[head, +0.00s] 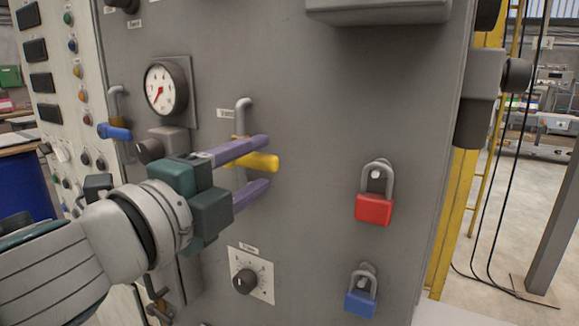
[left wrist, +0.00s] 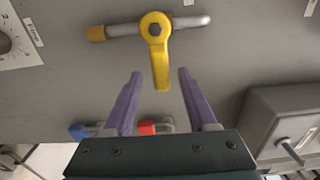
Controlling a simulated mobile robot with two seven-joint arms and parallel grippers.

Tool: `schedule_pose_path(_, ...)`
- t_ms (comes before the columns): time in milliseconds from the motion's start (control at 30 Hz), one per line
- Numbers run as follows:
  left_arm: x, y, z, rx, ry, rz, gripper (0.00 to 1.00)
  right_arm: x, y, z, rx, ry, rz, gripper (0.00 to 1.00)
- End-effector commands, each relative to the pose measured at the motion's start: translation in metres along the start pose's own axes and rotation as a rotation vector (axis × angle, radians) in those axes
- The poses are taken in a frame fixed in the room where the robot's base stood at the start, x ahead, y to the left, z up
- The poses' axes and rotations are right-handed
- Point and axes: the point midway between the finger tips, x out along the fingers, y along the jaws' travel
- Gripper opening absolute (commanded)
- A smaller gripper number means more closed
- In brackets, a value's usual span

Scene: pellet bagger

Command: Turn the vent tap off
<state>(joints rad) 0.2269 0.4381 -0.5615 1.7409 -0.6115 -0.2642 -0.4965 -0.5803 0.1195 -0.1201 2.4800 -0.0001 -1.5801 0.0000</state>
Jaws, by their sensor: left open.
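The vent tap has a yellow lever (head: 262,161) and sits on a grey pipe (head: 243,106) beside a small label on the grey panel. In the head view the lever points right, crosswise to the upright pipe. In the left wrist view the lever (left wrist: 159,65) hangs from its pivot bolt, also crosswise to the pipe (left wrist: 190,21), which has a brass end. My left gripper (head: 267,164) is open. Its purple fingers (left wrist: 160,74) stand on either side of the lever's end, with gaps on both sides. My right gripper is not in view.
A dial knob (head: 245,281) is below. A red padlock (head: 374,208) and a blue padlock (head: 361,302) hang at the right. A grey box (head: 378,10) juts out above.

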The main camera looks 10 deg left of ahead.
Motion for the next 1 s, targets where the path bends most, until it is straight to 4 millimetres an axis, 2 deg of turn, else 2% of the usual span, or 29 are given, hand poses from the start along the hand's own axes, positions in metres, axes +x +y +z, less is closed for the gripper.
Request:
schedule_pose_path(167, -0.008, 0.001, 0.000, -0.001, 0.000, 0.001, 0.57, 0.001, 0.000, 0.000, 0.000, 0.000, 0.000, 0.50)
schedule_pose_path(600, -0.083, 0.003, 0.000, 0.000, 0.000, 0.004, 0.57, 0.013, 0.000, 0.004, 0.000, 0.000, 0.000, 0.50)
schedule_pose_path(800, -0.098, 0.001, 0.000, 0.000, 0.000, 0.001, 0.57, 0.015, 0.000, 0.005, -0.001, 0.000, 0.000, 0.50)
schedule_pose_path(1000, -0.100, 0.000, 0.000, 0.001, 0.000, 0.000, 0.57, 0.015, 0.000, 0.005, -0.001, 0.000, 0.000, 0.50)
